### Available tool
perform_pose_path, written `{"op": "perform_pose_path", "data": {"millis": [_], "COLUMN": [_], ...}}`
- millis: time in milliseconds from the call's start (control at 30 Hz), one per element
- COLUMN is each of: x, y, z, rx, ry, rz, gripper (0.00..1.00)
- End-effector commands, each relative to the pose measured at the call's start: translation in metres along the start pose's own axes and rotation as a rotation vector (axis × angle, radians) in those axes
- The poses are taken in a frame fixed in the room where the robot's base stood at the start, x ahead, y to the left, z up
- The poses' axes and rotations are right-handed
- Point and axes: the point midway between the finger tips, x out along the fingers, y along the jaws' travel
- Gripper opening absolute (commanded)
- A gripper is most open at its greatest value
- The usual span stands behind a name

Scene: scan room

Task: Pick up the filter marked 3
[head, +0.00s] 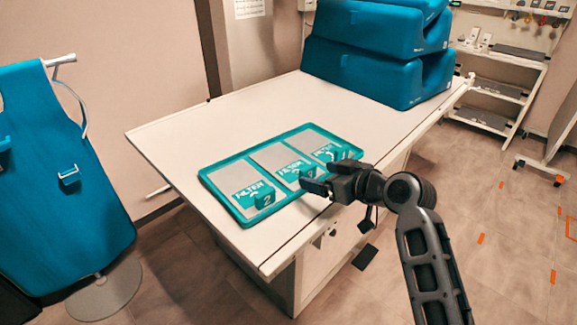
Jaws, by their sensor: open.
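A teal-rimmed tray (216,208) on the white table holds three grey filters with teal labels and teal grips. The left filter (244,186) reads FILTER, with a 2 on its grip. The middle filter (274,157) and the right filter (312,138) also carry FILTER labels. Their numbers are too small or too covered to read, so I cannot tell which is marked 3. My gripper (314,180) is open and empty at the tray's front right edge. It points left near the middle and right filters' grips and partly covers that corner. I cannot tell its height above the tray.
Large blue cushions (370,72) are stacked at the table's (190,135) back right. The table's left and back are clear. A blue apron (62,165) hangs on a stand at the left. White shelves (495,88) stand at the back right. Orange marks dot the open floor.

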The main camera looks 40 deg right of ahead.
Motion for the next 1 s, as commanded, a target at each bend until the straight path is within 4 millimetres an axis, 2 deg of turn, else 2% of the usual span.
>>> {"op": "perform_pose_path", "data": {"millis": [333,667,1000], "x": [0.044,0.051,0.051], "y": [0.001,0.001,0.001], "z": [-0.003,-0.002,-0.002], "rx": [0.002,0.002,0.002], "ry": [-0.002,-0.001,-0.001], "rz": [0.000,0.001,0.000], "gripper": [0.83,0.83,0.50]}}
